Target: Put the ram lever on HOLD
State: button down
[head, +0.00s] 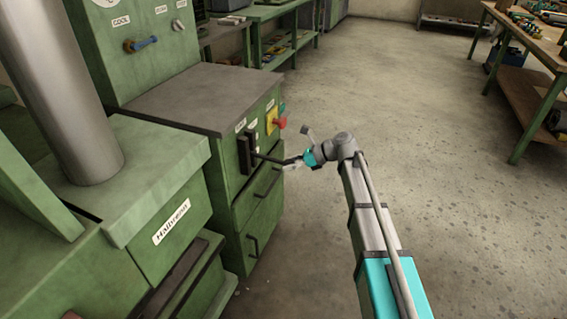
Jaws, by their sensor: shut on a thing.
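The ram lever (268,157) is a dark rod that sticks out to the right from a black slotted plate (246,152) on the side of the green cabinet. It looks close to level. Small white labels (241,125) sit above and beside the plate, too small to read surely. My gripper (291,163) is at the lever's outer end, shut on it. The fingers hide the tip of the lever.
A red knob on a yellow plate (272,121) is just above the lever. Drawers with dark handles (253,245) lie below. A blue-handled lever (141,44) is on the upper panel. A wooden bench (540,38) stands at right; the floor (440,130) between is clear.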

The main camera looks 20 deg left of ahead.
jog(key=shift+w+r, duration=0.15)
jog(key=shift+w, duration=0.05)
dwell(0.3)
jog(key=shift+c, duration=1.3)
grip_release()
jog(key=shift+o, duration=0.5)
jog(key=shift+s+a, duration=0.1)
jog(key=shift+s, duration=0.05)
